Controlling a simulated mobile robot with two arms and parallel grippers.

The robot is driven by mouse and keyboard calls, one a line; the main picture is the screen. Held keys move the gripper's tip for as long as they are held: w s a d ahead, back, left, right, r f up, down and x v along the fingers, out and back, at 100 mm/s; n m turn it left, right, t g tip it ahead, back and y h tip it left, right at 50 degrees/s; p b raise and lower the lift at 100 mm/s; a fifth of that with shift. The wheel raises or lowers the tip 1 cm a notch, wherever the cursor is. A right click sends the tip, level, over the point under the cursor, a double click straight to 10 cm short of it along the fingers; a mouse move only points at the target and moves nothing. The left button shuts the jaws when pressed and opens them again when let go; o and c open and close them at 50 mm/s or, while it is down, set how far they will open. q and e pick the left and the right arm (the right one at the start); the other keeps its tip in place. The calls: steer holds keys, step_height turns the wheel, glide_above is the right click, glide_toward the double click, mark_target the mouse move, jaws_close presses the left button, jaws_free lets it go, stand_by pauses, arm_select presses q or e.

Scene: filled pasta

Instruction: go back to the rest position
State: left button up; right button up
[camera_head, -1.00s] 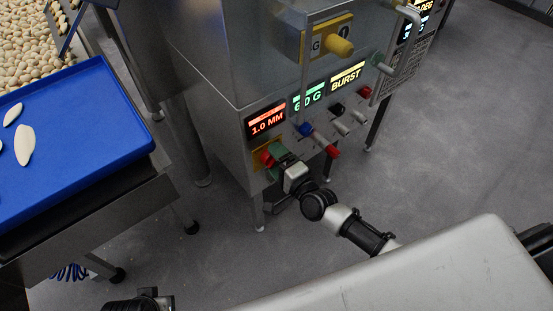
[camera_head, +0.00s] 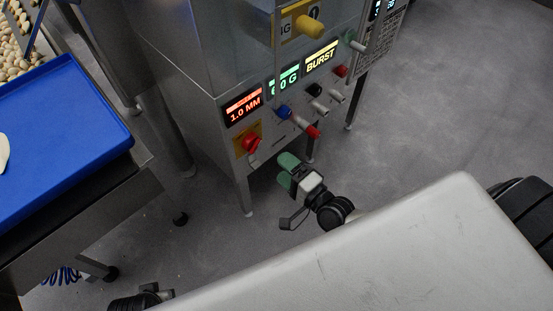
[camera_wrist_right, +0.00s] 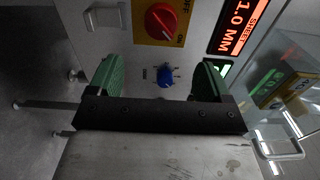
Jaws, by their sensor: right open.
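My right gripper (camera_head: 287,172) has green fingers. It is open and empty, in front of the steel machine (camera_head: 200,90) and apart from it. In the right wrist view the two green fingers of this gripper (camera_wrist_right: 160,78) stand wide apart with nothing between them. Beyond them is the machine's front with a red rotary switch (camera_wrist_right: 161,20) on a yellow plate. The same red switch (camera_head: 250,143) shows in the head view, up and left of the gripper. My left arm (camera_head: 142,299) shows only as a dark part at the bottom left edge; its fingers are not visible.
The machine front carries lit displays (camera_head: 243,106), a blue knob (camera_head: 283,111) and several red, black and white levers. A blue tray (camera_head: 75,130) sits on a steel stand at the left. Open grey floor (camera_head: 440,130) lies to the right.

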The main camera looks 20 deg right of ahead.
steer(key=shift+s, duration=0.15)
stand_by(0.4)
steer(key=s+a+f+n+g, duration=0.5)
steer(key=f+n+g, duration=0.15)
steer(key=n, duration=0.35)
arm_select(q)
steer(key=s+a+f+g+p, duration=0.1)
steer(key=s+f+p, duration=0.3)
steer(key=s+p, duration=0.5)
steer(key=s+a+f+g+p, duration=0.1)
steer(key=s+f+p, duration=0.4)
steer(key=s+p, duration=0.5)
steer(key=shift+a+f, duration=0.2)
steer(key=shift+a, duration=0.4)
arm_select(e)
steer(key=s+d+f+n+g+h, duration=0.2)
steer(key=s+d+f+g, duration=0.1)
steer(key=s, duration=0.6)
steer(key=s+d+f+n+g+h, duration=0.2)
steer(key=s+f, duration=0.4)
steer(key=s, duration=0.4)
steer(key=s+d+f+n+g+h, duration=0.2)
steer(key=s+d+f+g, duration=0.2)
steer(key=s, duration=0.5)
steer(key=shift+s+d+f+n, duration=0.3)
steer(key=shift+s+f, duration=0.1)
steer(key=shift+f, duration=0.1)
